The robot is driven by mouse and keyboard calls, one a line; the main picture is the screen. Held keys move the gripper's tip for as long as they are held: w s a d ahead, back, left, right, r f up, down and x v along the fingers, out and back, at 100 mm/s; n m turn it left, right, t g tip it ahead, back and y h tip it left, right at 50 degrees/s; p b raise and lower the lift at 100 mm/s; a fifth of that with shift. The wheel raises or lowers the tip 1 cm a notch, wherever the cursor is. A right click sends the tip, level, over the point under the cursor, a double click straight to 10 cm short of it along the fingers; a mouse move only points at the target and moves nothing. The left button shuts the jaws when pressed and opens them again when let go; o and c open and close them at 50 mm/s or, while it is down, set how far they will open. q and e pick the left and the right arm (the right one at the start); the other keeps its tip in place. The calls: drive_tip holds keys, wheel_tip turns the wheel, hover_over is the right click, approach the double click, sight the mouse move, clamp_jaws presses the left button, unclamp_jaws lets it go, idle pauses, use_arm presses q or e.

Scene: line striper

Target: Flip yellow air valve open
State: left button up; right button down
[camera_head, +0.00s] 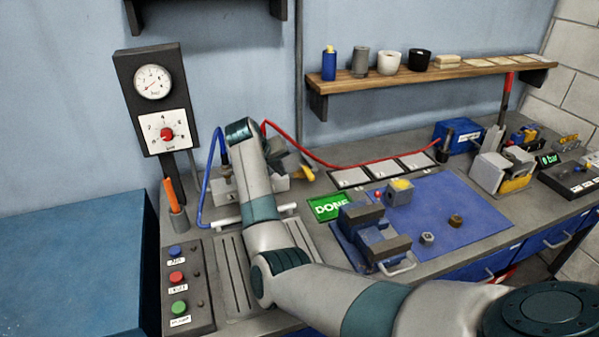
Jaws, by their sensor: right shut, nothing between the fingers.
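The yellow air valve handle (303,173) shows as a small yellow lever on the bench, at the right side of a grey fixture (276,190). Much of the fixture is hidden behind my right arm. My right gripper (292,158) is shut and empty, just above and beside the yellow lever. It is small and partly hidden behind my wrist, so I cannot tell whether it touches the lever. My left gripper is out of view.
A red hose (362,165) crosses the bench and a blue hose (209,178) stands left of my arm. A gauge panel (152,100), button box (189,286), green DONE sign (329,207) and blue mat (470,215) surround the area. A shelf (430,78) hangs behind.

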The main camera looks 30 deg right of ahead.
sight(307, 171)
drive_tip(key=p+x, duration=0.2)
drive_tip(key=x, duration=0.4)
drive_tip(key=shift+r, duration=0.1)
drive_tip(key=shift+s+d+p, duration=0.15)
drive_tip(key=shift+d+p, duration=0.6)
drive_tip(key=shift+d, duration=0.25)
drive_tip(key=shift+s+d+f+p, duration=0.15)
drive_tip(key=shift+d+p, duration=0.1)
drive_tip(key=shift+d, duration=0.25)
drive_tip(key=shift+s+d+f+p, duration=0.15)
drive_tip(key=shift+d+p, duration=0.1)
drive_tip(key=shift+d, duration=0.3)
drive_tip(key=shift+w+f, duration=0.1)
